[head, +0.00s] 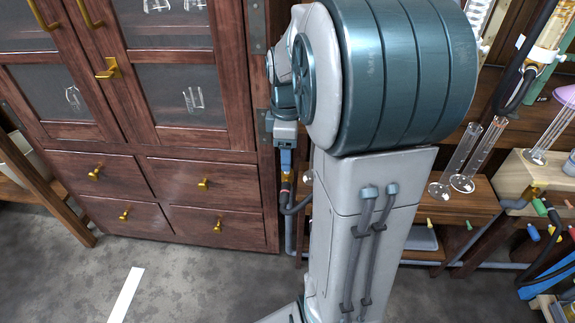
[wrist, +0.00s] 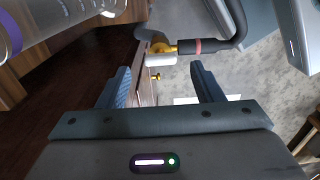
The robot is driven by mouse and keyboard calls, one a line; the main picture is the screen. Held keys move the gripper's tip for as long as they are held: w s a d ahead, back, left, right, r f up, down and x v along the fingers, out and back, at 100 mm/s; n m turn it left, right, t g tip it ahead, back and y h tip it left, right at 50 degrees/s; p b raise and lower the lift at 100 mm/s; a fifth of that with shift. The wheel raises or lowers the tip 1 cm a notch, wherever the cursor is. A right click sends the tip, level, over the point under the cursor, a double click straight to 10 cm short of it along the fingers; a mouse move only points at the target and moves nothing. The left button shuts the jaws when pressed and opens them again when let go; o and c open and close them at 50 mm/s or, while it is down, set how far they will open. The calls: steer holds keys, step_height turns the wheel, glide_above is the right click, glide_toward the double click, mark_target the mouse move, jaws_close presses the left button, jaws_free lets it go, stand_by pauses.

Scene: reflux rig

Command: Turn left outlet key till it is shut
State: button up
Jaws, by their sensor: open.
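In the wrist view a brass fitting (wrist: 163,47) joins a black hose with a red band. A short white bar (wrist: 161,59) lies at the fitting and looks like the outlet key; whether it is the left one I cannot tell. My gripper (wrist: 160,66) is open, its two dark fingers apart on either side of the bar in the picture. It seems to hold nothing, and contact with the bar is not visible. In the head view my gripper (head: 287,162) points down beside the cabinet's right edge, above the hose, partly hidden by my arm.
A wooden cabinet (head: 165,165) with brass-knobbed drawers stands close on the left. The black hose (head: 292,208) bends down beside it. Glass cylinders (head: 464,160) stand on a shelf at right. A clear glass vessel (wrist: 55,15) is at the wrist view's upper left. Floor in front is open.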

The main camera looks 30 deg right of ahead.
steer(key=shift+f+b, duration=0.4)
steer(key=shift+f, duration=1.2)
steer(key=c, duration=1)
